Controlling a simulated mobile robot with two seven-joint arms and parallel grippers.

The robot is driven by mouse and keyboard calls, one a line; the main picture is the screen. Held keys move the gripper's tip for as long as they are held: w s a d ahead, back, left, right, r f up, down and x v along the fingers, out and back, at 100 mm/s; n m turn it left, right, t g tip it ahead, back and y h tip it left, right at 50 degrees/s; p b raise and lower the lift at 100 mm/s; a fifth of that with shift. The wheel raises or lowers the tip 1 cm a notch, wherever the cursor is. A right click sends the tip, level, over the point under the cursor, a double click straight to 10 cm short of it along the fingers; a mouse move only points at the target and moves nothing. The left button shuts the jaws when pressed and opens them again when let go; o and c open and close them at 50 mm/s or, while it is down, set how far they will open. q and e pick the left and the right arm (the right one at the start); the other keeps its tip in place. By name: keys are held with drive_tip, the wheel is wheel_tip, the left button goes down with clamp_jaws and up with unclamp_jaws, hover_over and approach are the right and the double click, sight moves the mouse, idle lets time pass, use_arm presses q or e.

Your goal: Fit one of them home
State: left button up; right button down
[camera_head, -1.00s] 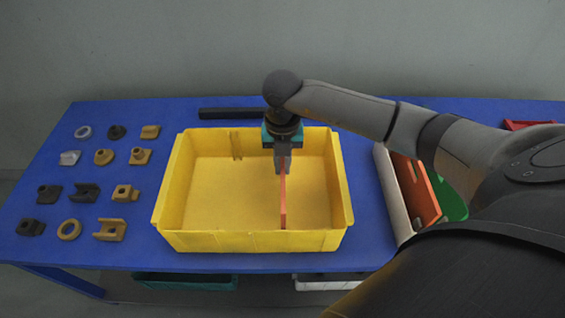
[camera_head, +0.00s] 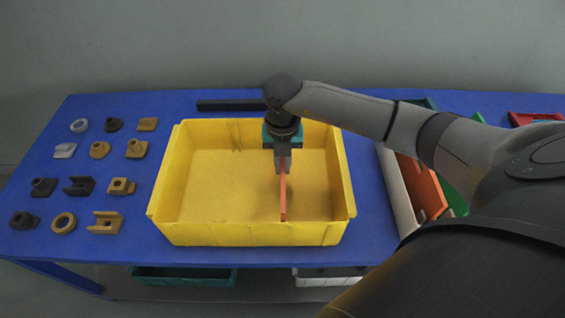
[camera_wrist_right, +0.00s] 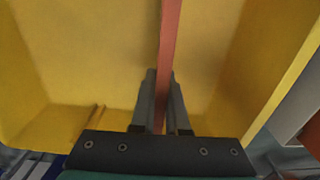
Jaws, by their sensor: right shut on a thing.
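A yellow bin (camera_head: 165,190) stands on the blue table. My right gripper (camera_head: 283,172) points down inside it, right of the middle, shut on a thin orange panel (camera_head: 283,198). The panel stands on edge and runs toward the near wall. In the right wrist view the panel (camera_wrist_right: 170,35) lies between the two fingers (camera_wrist_right: 161,85). I cannot tell whether its lower edge touches the floor. A ribbed slot (camera_head: 236,136) shows on the far wall, left of the panel. Another orange panel (camera_head: 430,186) leans in a white-walled holder (camera_head: 398,190) at right. My left gripper is out of view.
Several small grey and tan parts stand in rows at left, such as a ring (camera_head: 63,222). A dark bar (camera_head: 240,105) lies behind the bin. A green piece (camera_head: 455,198) and a red tray (camera_head: 535,119) are at right, partly behind my arm.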

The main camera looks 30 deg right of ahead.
drive_tip(key=shift+f, duration=0.35)
drive_tip(key=c, duration=0.8)
unclamp_jaws()
drive_tip(key=shift+c, duration=0.2)
wheel_tip(320, 180, up, 15)
drive_tip(key=p, duration=0.2)
drive_tip(key=shift+r, duration=0.15)
